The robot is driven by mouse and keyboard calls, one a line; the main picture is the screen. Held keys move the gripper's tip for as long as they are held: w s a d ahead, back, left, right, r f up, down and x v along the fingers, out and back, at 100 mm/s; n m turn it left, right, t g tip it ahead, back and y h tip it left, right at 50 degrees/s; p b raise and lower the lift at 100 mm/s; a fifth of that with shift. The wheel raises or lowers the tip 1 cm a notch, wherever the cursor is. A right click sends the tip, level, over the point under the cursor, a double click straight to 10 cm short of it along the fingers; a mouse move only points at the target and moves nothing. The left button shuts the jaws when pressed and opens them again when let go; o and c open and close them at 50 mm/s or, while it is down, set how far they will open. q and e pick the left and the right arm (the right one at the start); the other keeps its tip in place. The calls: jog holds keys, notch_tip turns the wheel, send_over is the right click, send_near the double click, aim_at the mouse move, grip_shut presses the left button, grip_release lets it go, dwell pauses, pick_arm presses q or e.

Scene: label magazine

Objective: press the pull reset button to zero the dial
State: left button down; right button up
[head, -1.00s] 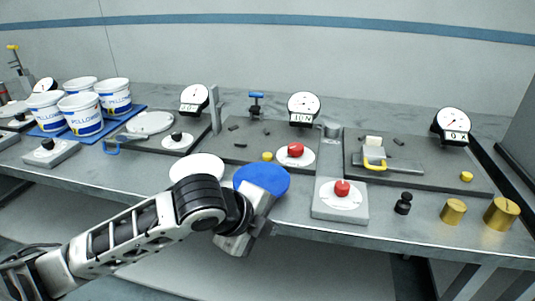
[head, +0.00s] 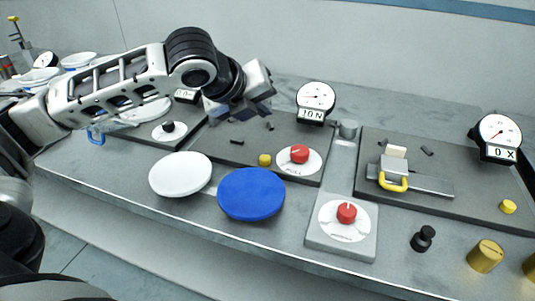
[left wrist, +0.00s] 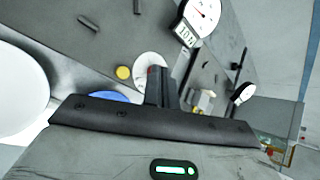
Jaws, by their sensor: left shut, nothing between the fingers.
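The middle dial (head: 316,96) stands at the back of a dark plate, with a display reading about 10 N; it also shows in the left wrist view (left wrist: 203,14). A small yellow button (head: 265,160) sits near that plate's front edge and also shows in the left wrist view (left wrist: 124,73). A red knob (head: 299,153) on a white disc is just right of it. My right gripper is not in view.
A second yellow button (head: 508,207) and another dial (head: 498,133) belong to the right plate. A red knob box (head: 346,218) stands in front. White (head: 180,174) and blue (head: 251,194) discs lie at the table's front edge. Brass weights (head: 486,256) stand at right.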

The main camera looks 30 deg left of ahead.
pick_arm(q)
jog(key=f+b, duration=0.1)
jog(key=b, duration=0.7)
send_over(262, 160)
notch_tip(262, 160, down, 6)
jog(key=shift+s+f, duration=0.1)
jog(key=shift+s, duration=0.05)
jog(key=shift+f, duration=0.15)
jog(key=shift+f+b, duration=0.3)
jog(key=shift+f, duration=0.4)
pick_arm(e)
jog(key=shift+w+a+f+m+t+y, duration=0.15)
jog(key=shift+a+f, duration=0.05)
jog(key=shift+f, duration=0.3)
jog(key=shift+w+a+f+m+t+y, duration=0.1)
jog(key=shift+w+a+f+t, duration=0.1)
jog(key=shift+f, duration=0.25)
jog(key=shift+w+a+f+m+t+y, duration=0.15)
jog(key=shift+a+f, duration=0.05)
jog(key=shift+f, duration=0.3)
pick_arm(q)
jog(key=shift+f, duration=0.2)
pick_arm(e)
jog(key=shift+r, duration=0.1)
pick_arm(q)
jog(key=shift+f, duration=0.25)
